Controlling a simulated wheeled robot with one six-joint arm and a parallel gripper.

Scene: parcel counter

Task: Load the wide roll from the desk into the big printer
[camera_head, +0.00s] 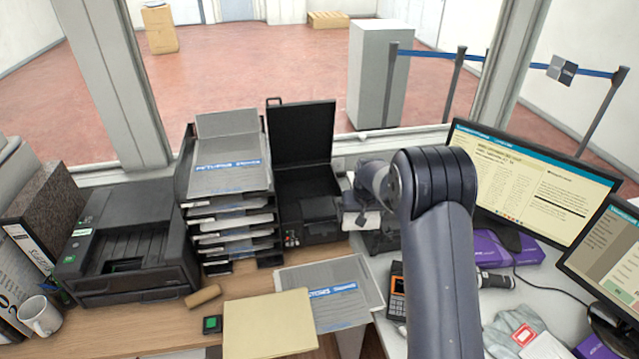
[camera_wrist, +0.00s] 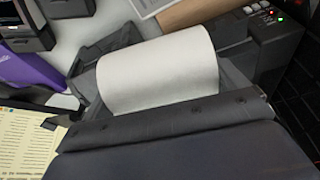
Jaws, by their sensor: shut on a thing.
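The wide white roll (camera_wrist: 160,72) is held between the dark fingers of my gripper (camera_wrist: 165,85) in the wrist view. In the head view the roll (camera_head: 362,220) shows as a small white piece, partly covered by my gripper (camera_head: 368,205) and arm. It is just right of the big black printer (camera_head: 310,215), above the counter. The printer's lid (camera_head: 302,133) stands open and upright. Its lit front panel (camera_wrist: 268,15) shows at the upper right of the wrist view, beside the roll. I cannot tell whether the roll touches the printer.
Stacked paper trays (camera_head: 232,225) stand left of the open printer, and another black printer (camera_head: 130,245) is farther left. Monitors (camera_head: 535,185) and purple boxes (camera_head: 505,247) are to the right. Papers (camera_head: 330,290) and a cream envelope (camera_head: 268,322) cover the front desk.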

